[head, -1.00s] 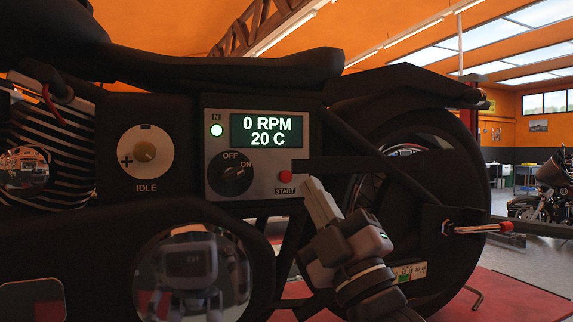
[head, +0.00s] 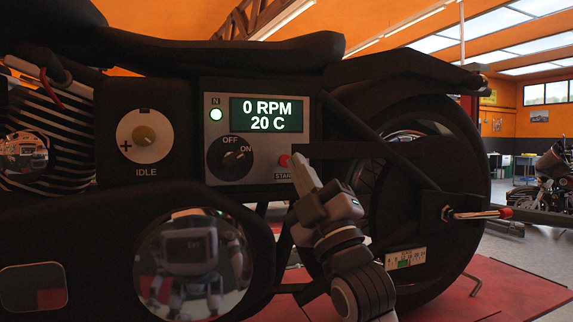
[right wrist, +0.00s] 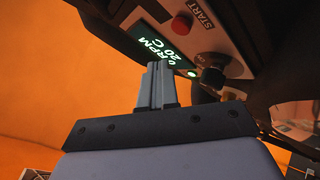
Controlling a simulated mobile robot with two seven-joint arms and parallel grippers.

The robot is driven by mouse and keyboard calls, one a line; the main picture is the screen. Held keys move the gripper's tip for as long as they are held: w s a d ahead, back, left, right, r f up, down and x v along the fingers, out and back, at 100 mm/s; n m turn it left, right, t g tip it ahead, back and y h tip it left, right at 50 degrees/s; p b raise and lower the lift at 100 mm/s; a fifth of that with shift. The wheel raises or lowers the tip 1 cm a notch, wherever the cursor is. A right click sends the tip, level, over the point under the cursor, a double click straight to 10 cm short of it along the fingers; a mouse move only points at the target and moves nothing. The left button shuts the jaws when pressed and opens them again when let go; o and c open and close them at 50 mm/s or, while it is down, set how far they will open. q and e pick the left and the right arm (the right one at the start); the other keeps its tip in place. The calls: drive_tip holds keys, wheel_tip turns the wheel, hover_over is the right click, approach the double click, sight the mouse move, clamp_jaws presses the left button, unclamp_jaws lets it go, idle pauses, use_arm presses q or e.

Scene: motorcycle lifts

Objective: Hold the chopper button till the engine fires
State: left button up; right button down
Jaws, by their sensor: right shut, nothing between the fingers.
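The red START button (head: 284,160) sits at the lower right of the chopper's grey control panel (head: 215,98). The display (head: 266,115) reads 0 RPM and 20 C. The green N lamp (head: 216,114) is lit, and the OFF/ON knob (head: 230,159) appears turned to ON. My right gripper (head: 299,162) is shut and empty, its tips just right of the button in the head view. In the right wrist view the button (right wrist: 181,24) shows whole, with a gap to the shut fingertips (right wrist: 160,68). My left gripper is not in view.
The IDLE knob (head: 144,136) is left of the panel. A dark frame bar (head: 360,150) runs right of the button, close above my gripper. The rear wheel (head: 455,230) stands to the right over a red platform (head: 515,290). Another motorcycle (head: 553,180) is farther back.

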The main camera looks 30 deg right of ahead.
drive_tip(key=shift+w+d, duration=0.15)
drive_tip(key=shift+w, duration=0.45)
drive_tip(key=shift+w+d, duration=0.15)
drive_tip(key=shift+w, duration=0.45)
idle(0.6)
drive_tip(key=shift+w, duration=0.1)
idle(0.5)
drive_tip(key=shift+w+d, duration=0.1)
drive_tip(key=shift+w, duration=0.2)
drive_tip(key=shift+w+d+p, duration=0.1)
drive_tip(key=shift+w+p, duration=0.25)
drive_tip(key=shift+w, duration=0.15)
idle(0.6)
drive_tip(key=shift+s, duration=0.1)
drive_tip(key=shift+s+a, duration=0.2)
drive_tip(key=shift+s, duration=0.55)
